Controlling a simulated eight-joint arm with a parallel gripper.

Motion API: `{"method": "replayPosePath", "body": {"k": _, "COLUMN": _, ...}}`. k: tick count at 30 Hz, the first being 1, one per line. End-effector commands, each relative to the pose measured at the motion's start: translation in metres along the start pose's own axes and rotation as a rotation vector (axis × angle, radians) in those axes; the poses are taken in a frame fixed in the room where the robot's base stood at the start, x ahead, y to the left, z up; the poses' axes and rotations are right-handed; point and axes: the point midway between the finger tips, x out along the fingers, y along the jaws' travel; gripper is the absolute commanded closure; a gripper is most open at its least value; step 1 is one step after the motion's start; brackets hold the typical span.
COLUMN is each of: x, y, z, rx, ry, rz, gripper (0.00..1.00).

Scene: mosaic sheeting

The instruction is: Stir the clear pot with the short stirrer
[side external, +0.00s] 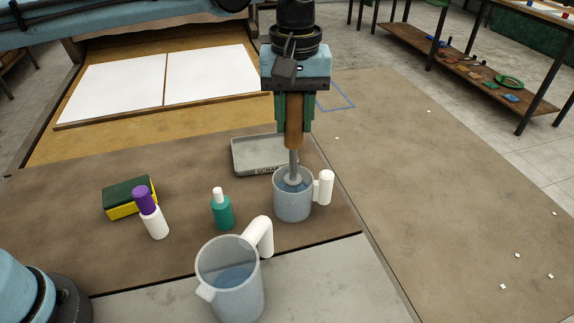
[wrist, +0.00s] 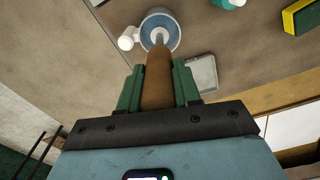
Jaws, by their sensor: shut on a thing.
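The clear pot (side external: 292,207), a small see-through vessel with a white handle and bluish liquid, stands on the brown board. My gripper (side external: 293,125) is above it, fingers pointing down, shut on the brown handle of the short stirrer (side external: 293,160). The stirrer is upright, and its grey lower end is inside the pot's mouth. In the wrist view, the stirrer handle (wrist: 158,80) is between my green fingers (wrist: 158,92), and its tip reaches into the pot (wrist: 173,29). Whether the tip touches the pot's bottom I cannot tell.
A larger clear jug (side external: 236,290) with liquid stands in front. A teal bottle (side external: 222,212), a purple-capped white bottle (side external: 153,222) and a sponge (side external: 122,205) are left. A grey tray (side external: 245,160) lies behind the pot. The right side is mostly clear.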

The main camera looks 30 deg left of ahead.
Motion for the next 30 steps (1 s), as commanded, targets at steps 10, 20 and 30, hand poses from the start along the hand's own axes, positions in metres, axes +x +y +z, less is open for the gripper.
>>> {"method": "replayPosePath", "body": {"k": 10, "x": 0.032, "y": 0.0, "z": 0.0, "rx": 0.0, "ry": 0.0, "rz": 0.0, "gripper": 1.0}}
{"method": "replayPosePath", "body": {"k": 20, "x": 0.05, "y": 0.0, "z": 0.0, "rx": 0.0, "ry": 0.0, "rz": 0.0, "gripper": 1.0}}
{"method": "replayPosePath", "body": {"k": 30, "x": 0.052, "y": 0.0, "z": 0.0, "rx": 0.0, "ry": 0.0, "rz": 0.0, "gripper": 1.0}}
